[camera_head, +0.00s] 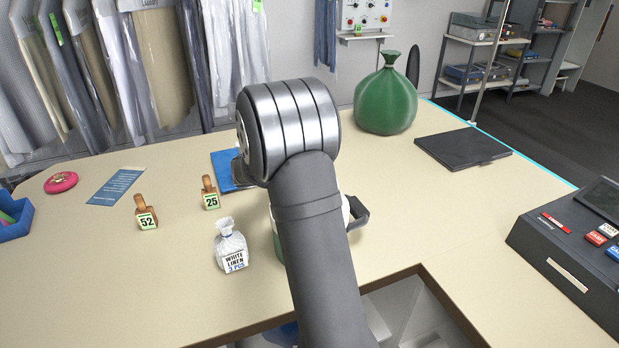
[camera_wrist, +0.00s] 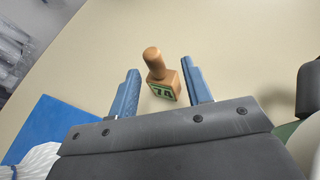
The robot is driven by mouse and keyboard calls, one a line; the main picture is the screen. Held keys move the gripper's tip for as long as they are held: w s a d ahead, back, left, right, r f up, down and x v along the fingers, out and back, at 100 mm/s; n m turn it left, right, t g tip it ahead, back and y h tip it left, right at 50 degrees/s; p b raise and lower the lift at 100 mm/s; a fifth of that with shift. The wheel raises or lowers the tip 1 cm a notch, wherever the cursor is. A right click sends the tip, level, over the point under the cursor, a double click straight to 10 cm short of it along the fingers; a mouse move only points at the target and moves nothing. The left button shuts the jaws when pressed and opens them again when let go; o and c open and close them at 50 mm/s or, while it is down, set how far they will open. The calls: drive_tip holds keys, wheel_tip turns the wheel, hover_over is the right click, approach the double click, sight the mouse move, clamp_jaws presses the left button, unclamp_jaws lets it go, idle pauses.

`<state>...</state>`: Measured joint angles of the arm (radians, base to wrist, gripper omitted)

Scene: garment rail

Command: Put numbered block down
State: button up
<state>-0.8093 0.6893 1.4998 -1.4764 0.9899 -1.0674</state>
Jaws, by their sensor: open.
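In the wrist view a wooden numbered block (camera_wrist: 162,78) with a round knob handle and a green-edged label reading 74 stands on the beige counter (camera_wrist: 220,35). My gripper (camera_wrist: 160,67) is open, its two blue fingers on either side of the block, with a gap visible on each side. In the head view my arm hides this block and my gripper. Two similar blocks stand upright on the counter left of my arm: block 52 (camera_head: 146,214) and block 25 (camera_head: 210,193).
A white linen bag (camera_head: 230,248) stands near my arm. Behind the arm are a blue flat item (camera_head: 226,172) and a dark-handled object (camera_head: 357,212), partly hidden. A green sack (camera_head: 386,97), black pad (camera_head: 462,148) and till (camera_head: 575,255) lie right.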

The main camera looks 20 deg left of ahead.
drive_tip(key=shift+a+x, duration=0.15)
drive_tip(key=shift+x, duration=1.4)
drive_tip(key=shift+a+x, duration=0.15)
drive_tip(key=shift+x, duration=1.35)
drive_tip(key=shift+c, duration=0.5)
clamp_jaws()
